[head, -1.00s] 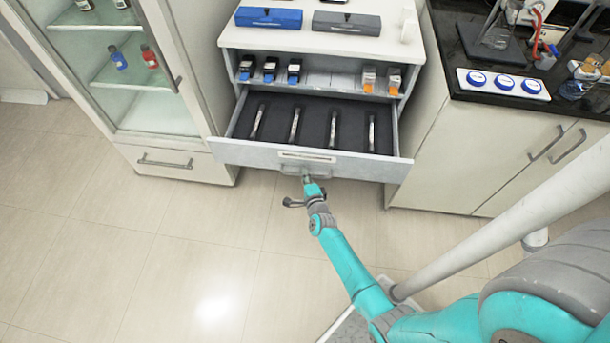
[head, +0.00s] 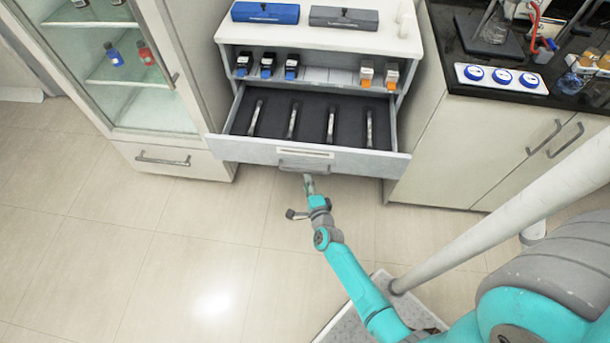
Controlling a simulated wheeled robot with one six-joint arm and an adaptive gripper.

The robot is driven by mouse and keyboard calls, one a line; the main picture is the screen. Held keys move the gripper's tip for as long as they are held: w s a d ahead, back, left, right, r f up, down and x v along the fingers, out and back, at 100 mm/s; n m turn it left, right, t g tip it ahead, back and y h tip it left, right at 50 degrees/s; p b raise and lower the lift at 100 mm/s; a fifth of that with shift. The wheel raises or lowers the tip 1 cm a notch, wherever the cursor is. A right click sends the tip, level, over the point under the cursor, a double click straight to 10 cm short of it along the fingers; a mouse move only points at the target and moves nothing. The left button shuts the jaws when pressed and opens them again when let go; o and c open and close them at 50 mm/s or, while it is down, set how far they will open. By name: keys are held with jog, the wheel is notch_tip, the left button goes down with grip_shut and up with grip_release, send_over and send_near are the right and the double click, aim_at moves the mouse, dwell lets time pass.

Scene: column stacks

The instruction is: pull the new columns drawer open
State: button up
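The drawer (head: 235,148) of the white cabinet is pulled out in the head view. Its dark lining shows, with several slim metal columns (head: 331,122) lying apart in it. A grey bar handle (head: 303,166) and a pale label (head: 305,153) are on its front. My gripper (head: 308,182) is just below and in front of the handle, and looks apart from it. The fingertips are small and seen from above, so I cannot tell whether they are open or shut.
A blue case (head: 265,13) and a grey case (head: 344,18) lie on top. A glass-door cabinet (head: 120,75) stands left, a black-topped counter (head: 505,60) right. The floor in front is clear.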

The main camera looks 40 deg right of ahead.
jog(key=shift+v, duration=2.65)
jog(key=s+a+r+n+t+y, duration=0.1)
jog(key=s+a+r+n+y, duration=0.1)
jog(key=s+a+r+n, duration=0.55)
jog(key=s+a+r+n+y, duration=0.2)
jog(key=s+a+n, duration=0.2)
jog(key=s, duration=0.6)
jog(key=s+a+r+n+y, duration=0.1)
jog(key=s+a+r+n, duration=0.2)
jog(key=s+r+n, duration=0.3)
jog(key=s+a+r+n+y, duration=0.2)
jog(key=s+r+n, duration=0.4)
jog(key=r, duration=0.7)
jog(key=shift+a+n+y, duration=0.3)
jog(key=shift+a+n, duration=0.35)
jog(key=shift+a, duration=0.05)
